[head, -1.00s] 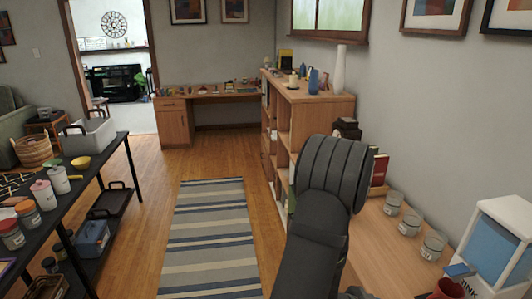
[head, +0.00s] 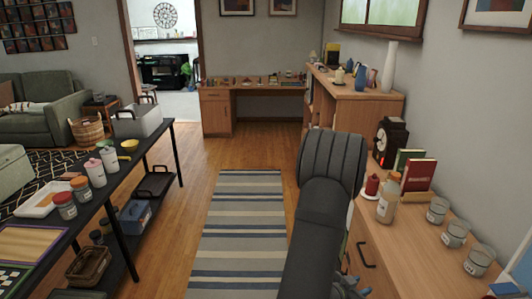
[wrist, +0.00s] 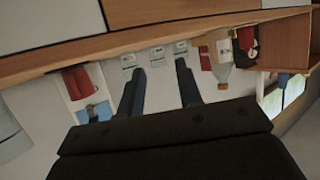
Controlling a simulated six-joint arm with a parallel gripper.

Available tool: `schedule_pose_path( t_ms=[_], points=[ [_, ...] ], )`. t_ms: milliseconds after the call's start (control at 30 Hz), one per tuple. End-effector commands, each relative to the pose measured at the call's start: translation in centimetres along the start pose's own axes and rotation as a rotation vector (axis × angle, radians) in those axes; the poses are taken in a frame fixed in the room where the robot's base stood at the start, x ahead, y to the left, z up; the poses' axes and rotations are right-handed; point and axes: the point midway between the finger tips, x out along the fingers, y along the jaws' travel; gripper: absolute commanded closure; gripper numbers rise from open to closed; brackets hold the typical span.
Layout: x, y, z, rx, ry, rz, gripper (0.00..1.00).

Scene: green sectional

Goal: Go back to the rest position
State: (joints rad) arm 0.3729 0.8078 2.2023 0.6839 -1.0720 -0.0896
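My gripper (wrist: 160,82) shows in the wrist view with its two dark fingers spread apart and nothing between them. The counter and its items appear tilted and upside down beyond the fingers. In the head view my dark arm stands in front of the wooden counter (head: 388,240) on the right; my fingertips are not clear there.
A dark table (head: 152,150) with jars and a grey bin (head: 138,122) stands left. The striped rug (head: 238,230) between is clear.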

Motion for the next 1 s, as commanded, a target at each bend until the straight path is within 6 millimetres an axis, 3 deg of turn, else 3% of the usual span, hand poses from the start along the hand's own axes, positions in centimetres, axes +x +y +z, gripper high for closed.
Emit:
schedule_pose_path(
  t_ms=[600,800,1000],
  points=[
    [-3.8,-11.2,3.7,-0.165,0.000,-0.393,0.68],
    [-5.3,-13.8,4.9,-0.207,0.000,-0.493,0.68],
    [-6.1,-15.0,5.6,-0.227,0.001,-0.544,0.68]
  ],
)
